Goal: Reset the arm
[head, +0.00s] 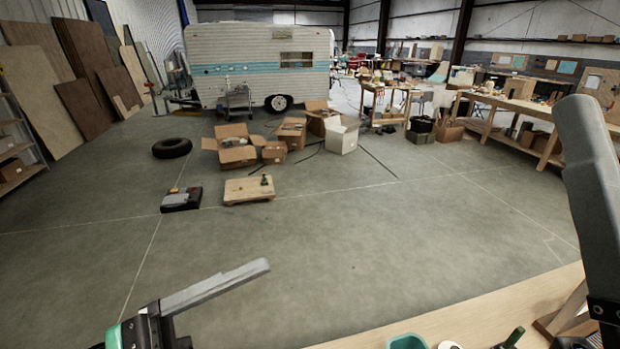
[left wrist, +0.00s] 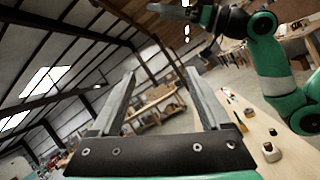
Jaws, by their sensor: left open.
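My left gripper (head: 222,286) shows at the bottom left of the head view as one grey finger on a black mount. In the left wrist view the left gripper (left wrist: 162,88) has its two grey fingers spread apart with nothing between them. My right gripper (head: 590,175) shows at the right edge of the head view as a large grey finger pointing up; its other finger is not clear. The right arm also crosses the upper right of the left wrist view, with its gripper (left wrist: 165,12) near the top edge. Its opening cannot be told.
A wooden bench top (head: 470,318) runs along the bottom right, with a green container (head: 407,341) and a dark-handled tool (head: 512,337). A small bottle (left wrist: 271,152) stands on the bench in the left wrist view. Beyond lies open floor, with boxes (head: 236,152) and a camper (head: 255,60) farther back.

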